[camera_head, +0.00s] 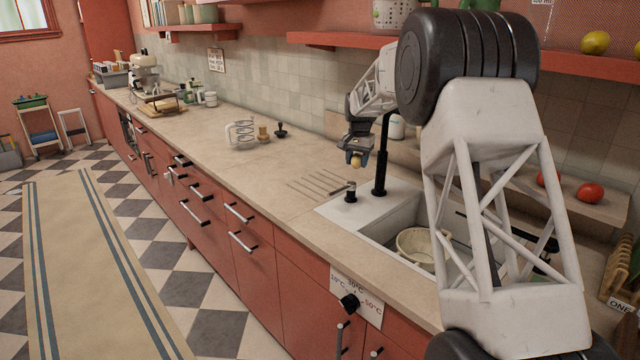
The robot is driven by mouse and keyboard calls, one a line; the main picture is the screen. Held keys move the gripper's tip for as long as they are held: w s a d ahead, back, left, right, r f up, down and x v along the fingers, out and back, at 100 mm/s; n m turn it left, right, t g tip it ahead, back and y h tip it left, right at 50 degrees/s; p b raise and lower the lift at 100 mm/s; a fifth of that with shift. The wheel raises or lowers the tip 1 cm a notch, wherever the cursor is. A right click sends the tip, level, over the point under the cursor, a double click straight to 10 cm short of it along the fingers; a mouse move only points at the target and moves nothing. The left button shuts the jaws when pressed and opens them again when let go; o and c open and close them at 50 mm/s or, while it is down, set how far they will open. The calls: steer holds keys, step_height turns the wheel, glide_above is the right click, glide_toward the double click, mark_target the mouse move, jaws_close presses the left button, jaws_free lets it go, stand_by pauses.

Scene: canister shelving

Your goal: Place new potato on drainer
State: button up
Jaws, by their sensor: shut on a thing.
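My gripper (356,153) hangs over the back of the counter, left of the black tap, and is shut on a small yellowish-brown new potato (356,162). The potato shows only in part below the fingers. The drainer (318,184) is a patch of dark parallel grooves in the counter, left of the sink. It is bare. The potato is in the air, above and to the right of the grooves in the picture; its exact height is hard to tell.
The black tap (381,160) and a short black fitting (350,192) stand close by the drainer. Red tomatoes (590,192) lie on a ledge behind.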

steer(key=w+a+f+m, duration=0.2)
steer(key=w+a+m, duration=0.1)
steer(key=w+a, duration=0.3)
steer(key=w+a+f+m, duration=0.2)
steer(key=w+a, duration=0.5)
steer(key=a, duration=0.4)
steer(key=shift+m, duration=0.8)
steer(key=shift+f, duration=0.1)
glide_above(309, 185)
steer(key=shift+d+f, duration=0.1)
steer(key=shift+f, duration=2.9)
steer(key=shift+f, duration=1.85)
steer(key=shift+f, duration=0.15)
steer(key=o, duration=1)
steer(key=shift+c, duration=0.2)
